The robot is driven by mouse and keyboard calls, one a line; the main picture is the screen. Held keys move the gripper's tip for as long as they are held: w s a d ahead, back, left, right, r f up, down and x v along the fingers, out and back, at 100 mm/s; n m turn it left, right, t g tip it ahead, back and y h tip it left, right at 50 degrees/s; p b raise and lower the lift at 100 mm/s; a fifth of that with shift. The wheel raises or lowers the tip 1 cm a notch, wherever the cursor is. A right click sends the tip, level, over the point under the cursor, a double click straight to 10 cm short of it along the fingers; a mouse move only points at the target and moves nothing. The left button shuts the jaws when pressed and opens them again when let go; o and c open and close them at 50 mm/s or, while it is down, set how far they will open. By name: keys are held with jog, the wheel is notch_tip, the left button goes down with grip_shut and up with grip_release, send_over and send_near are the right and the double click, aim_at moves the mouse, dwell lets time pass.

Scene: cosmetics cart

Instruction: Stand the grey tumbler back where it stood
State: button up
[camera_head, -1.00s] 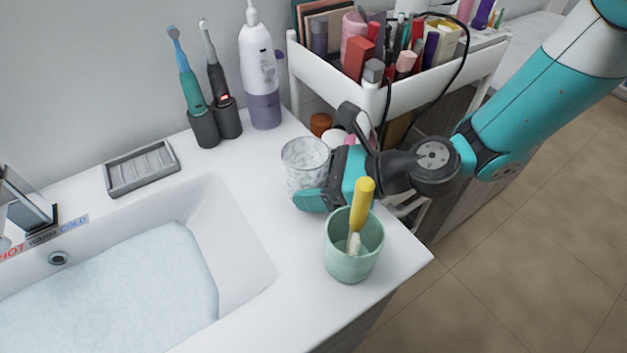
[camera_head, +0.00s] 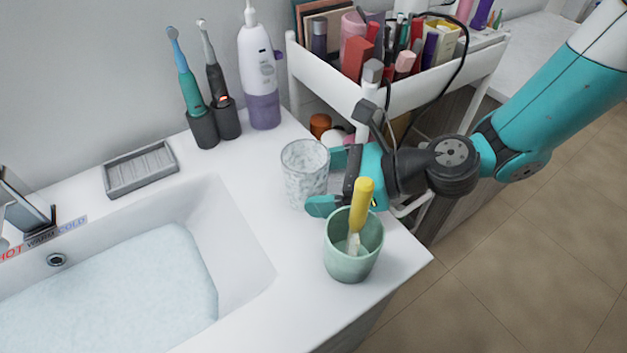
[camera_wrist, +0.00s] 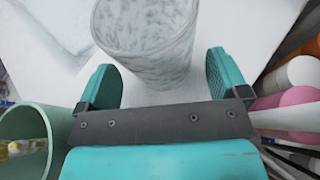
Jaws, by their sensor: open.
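The grey speckled tumbler (camera_head: 304,178) stands upright on the white counter, behind the green cup. In the wrist view the tumbler (camera_wrist: 146,40) is ahead of my gripper, its lower end reaching between the fingertips. My gripper (camera_head: 326,178) is open and comes at the tumbler from the right. In the wrist view my gripper (camera_wrist: 161,82) has a teal finger on each side, with a gap between each finger and the tumbler. The tumbler's base is partly hidden by the near finger in the head view.
A green cup (camera_head: 350,262) with a yellow-handled brush (camera_head: 362,200) stands close in front of my gripper. A white cart (camera_head: 400,100) full of cosmetics is behind. Toothbrushes, a purple-white flosser (camera_head: 262,85) and a grey soap dish (camera_head: 140,170) line the wall. The sink (camera_head: 245,240) lies left.

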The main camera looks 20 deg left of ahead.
jog(key=v, duration=0.9)
jog(key=shift+d+r, duration=0.2)
jog(key=shift+d, duration=0.15)
